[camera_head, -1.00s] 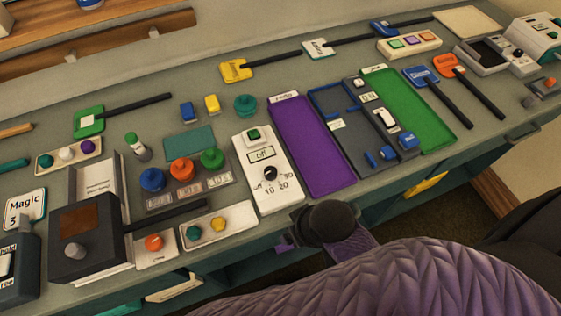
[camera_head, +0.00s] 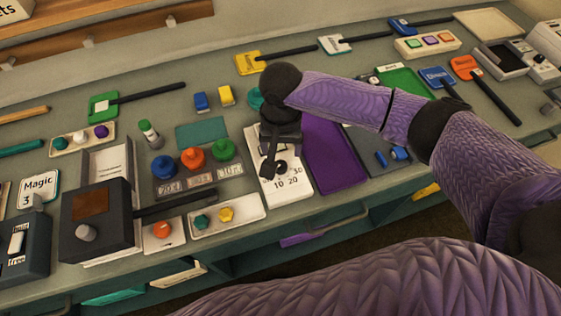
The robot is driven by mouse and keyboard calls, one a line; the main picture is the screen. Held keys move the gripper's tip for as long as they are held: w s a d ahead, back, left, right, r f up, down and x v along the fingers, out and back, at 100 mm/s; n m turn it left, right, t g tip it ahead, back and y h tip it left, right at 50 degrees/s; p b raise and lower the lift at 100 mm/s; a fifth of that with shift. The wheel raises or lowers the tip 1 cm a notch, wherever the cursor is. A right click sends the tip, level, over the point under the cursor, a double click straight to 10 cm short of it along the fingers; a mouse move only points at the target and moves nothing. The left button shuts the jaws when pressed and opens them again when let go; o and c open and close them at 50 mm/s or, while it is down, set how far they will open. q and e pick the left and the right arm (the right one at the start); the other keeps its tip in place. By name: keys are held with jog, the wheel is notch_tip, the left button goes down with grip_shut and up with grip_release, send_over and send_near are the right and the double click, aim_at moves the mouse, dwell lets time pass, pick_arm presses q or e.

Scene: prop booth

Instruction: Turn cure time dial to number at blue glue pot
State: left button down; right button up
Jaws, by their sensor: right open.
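The cure time box is a white panel (camera_head: 292,190) with a dark dial (camera_head: 282,167) near its lower middle; the numbers 10, 20 and 30 show below and beside it. My right gripper (camera_head: 272,166) is open, pointing down over the dial, its fingers at the knob's left side; I cannot tell whether they touch. It hides the panel's upper part and the dial's pointer. The blue glue pot (camera_head: 165,168) stands left of the panel, with a small label (camera_head: 170,188) in front that seems to read 20, though blurred. My left gripper is out of view.
An orange pot (camera_head: 193,158) and a green pot (camera_head: 223,150) stand beside the blue one. A dark box with a handle (camera_head: 95,225) is at left front. A purple mat (camera_head: 335,160) lies right of the panel, under my right forearm.

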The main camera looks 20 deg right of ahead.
aim_at(281, 164)
notch_tip(281, 164, down, 6)
jog(key=shift+f+b, duration=0.2)
jog(key=shift+b, duration=0.65)
jog(key=shift+r, duration=0.1)
grip_shut()
